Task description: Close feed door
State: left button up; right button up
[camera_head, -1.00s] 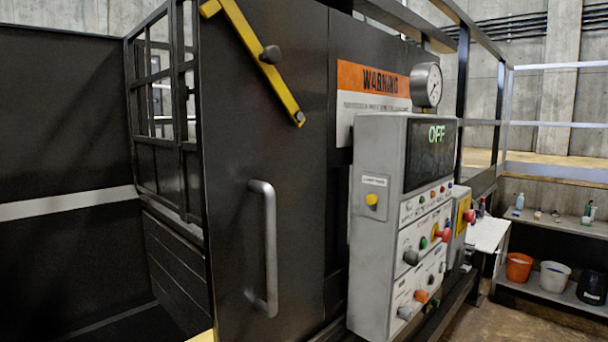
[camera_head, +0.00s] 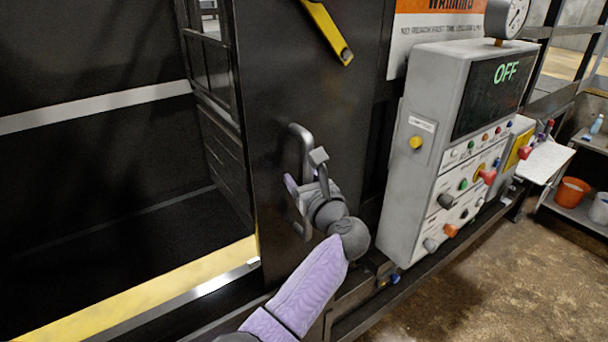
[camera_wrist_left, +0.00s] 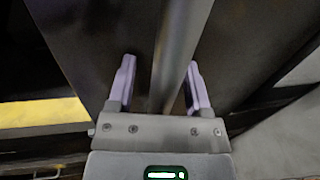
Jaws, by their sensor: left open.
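The feed door (camera_head: 290,90) is a dark panel with a vertical grey bar handle (camera_head: 301,140). A dark opening shows to its left in the head view. My left gripper (camera_head: 300,195) is at the lower part of the handle. In the left wrist view, the gripper (camera_wrist_left: 160,85) is open, with one purple-grey finger on each side of the handle bar (camera_wrist_left: 177,50). A gap shows between the bar and the left finger; the right finger is closer to it. My right gripper is not in view.
A grey control panel (camera_head: 425,175) with a screen reading OFF stands right of the door. A yellow latch bar (camera_head: 328,30) is on the door's upper part. A yellow edge (camera_head: 150,295) runs along the opening's bottom. Brown floor is clear at the lower right.

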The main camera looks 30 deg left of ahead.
pick_arm(q)
grip_shut()
dwell(1.4)
